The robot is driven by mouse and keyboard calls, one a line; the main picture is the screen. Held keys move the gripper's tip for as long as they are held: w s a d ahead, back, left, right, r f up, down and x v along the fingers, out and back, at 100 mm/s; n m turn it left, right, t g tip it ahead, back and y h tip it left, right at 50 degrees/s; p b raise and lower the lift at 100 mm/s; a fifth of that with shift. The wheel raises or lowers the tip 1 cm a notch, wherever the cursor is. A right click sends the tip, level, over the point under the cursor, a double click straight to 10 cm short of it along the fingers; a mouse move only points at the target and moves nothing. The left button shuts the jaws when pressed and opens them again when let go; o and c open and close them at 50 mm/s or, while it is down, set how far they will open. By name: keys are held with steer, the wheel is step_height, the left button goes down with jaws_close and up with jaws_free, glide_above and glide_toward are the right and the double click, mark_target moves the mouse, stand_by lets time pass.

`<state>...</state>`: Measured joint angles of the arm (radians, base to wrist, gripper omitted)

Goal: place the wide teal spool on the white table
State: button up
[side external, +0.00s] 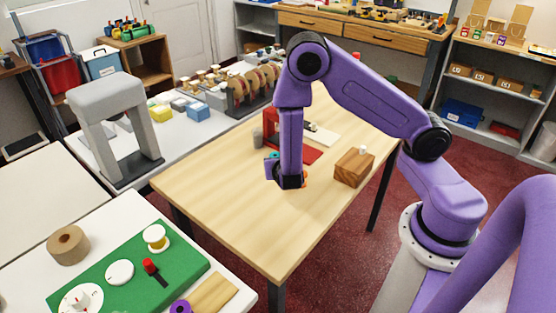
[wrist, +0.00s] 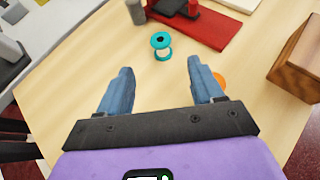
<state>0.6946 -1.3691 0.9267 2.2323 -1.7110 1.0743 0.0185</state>
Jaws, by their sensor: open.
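The teal spool (wrist: 161,46) stands upright on the wooden table (side external: 225,190), just beyond my fingertips in the wrist view. In the side view the spool (side external: 270,157) is mostly hidden behind my arm. My gripper (wrist: 160,66) is open and empty, its two blue-grey fingers spread on either side of the line to the spool, not touching it. In the side view my gripper (side external: 290,182) is low over the wooden table. A white table (side external: 120,209) stands at the front left, carrying a green board.
A red stand (wrist: 205,28) is just beyond the spool, with a grey cylinder (wrist: 136,12) beside it. A wooden block (side external: 354,167) and a partly hidden orange item (wrist: 219,81) lie to the right. A tan spool (side external: 68,245) sits on the white table. The wooden table's near end is clear.

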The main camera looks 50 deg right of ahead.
steer(key=s+a+r+m+g+y, duration=0.1)
steer(key=s+a+r+m+g, duration=0.1)
steer(key=s+r+m, duration=0.3)
steer(key=s+a+r+m+g+y, duration=0.1)
steer(key=s+r+m+g, duration=0.2)
steer(key=s+r+m, duration=0.3)
steer(key=s+r, duration=0.1)
steer(key=s, duration=0.3)
steer(key=shift+s+a+g, duration=0.3)
steer(key=shift+a, duration=0.1)
steer(key=shift+o, duration=0.6)
steer(key=s+a+r+m+g+y, duration=0.1)
steer(key=s+a+r+y, duration=0.1)
steer(key=s, duration=0.4)
steer(key=s+a+r+m+g+y, duration=0.2)
steer(key=s+a+y, duration=0.1)
steer(key=s, duration=0.3)
steer(key=shift+a+m+y, duration=0.15)
steer(key=shift+m+y, duration=0.15)
steer(key=shift+y, duration=0.6)
steer(key=shift+r, duration=0.1)
